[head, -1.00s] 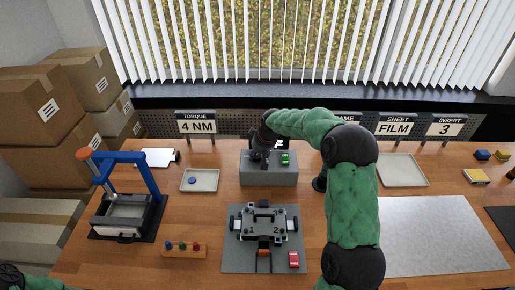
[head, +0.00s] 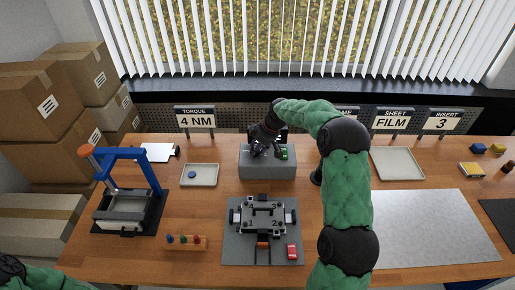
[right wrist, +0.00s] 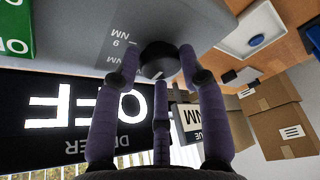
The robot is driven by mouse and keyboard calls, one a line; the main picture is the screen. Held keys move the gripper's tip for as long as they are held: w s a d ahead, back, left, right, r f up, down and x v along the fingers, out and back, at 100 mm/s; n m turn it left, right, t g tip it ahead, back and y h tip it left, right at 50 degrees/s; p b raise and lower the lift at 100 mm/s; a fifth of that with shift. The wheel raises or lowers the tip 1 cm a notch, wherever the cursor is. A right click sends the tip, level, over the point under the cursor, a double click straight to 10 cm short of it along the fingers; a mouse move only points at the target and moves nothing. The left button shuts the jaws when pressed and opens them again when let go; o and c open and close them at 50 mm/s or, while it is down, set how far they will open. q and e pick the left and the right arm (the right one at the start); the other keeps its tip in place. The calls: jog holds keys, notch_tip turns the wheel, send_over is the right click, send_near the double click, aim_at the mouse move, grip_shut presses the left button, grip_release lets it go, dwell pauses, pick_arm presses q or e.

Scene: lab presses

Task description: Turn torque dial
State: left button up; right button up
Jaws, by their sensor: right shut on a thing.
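The torque dial (right wrist: 158,60) is a dark round knob on the grey box (head: 268,168); in the right wrist view, "6 NM" shows beside it on the grey face. My right gripper (head: 263,152) is over the left part of the box. In the right wrist view its fingers (right wrist: 160,70) are closed around the dial. In the head view the gripper mostly hides the dial. A sign (head: 195,117) behind reads "TORQUE 4 NM". My left gripper is out of view.
A green button (head: 284,153) is beside the gripper on the box. A lit "OFF" display marked "DRIVER" (right wrist: 85,115) faces the wrist camera. A fixture (head: 262,216) stands in front, a tray (head: 199,181) to the left and a blue-framed press (head: 128,190) farther left.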

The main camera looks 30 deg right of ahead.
jog(key=shift+w+r, duration=0.2)
jog(key=shift+r, duration=0.05)
jog(key=o, duration=1.1)
jog(key=shift+a, duration=0.1)
jog(key=shift+a+f, duration=0.1)
jog(key=shift+s, duration=0.1)
jog(key=v, duration=1.2)
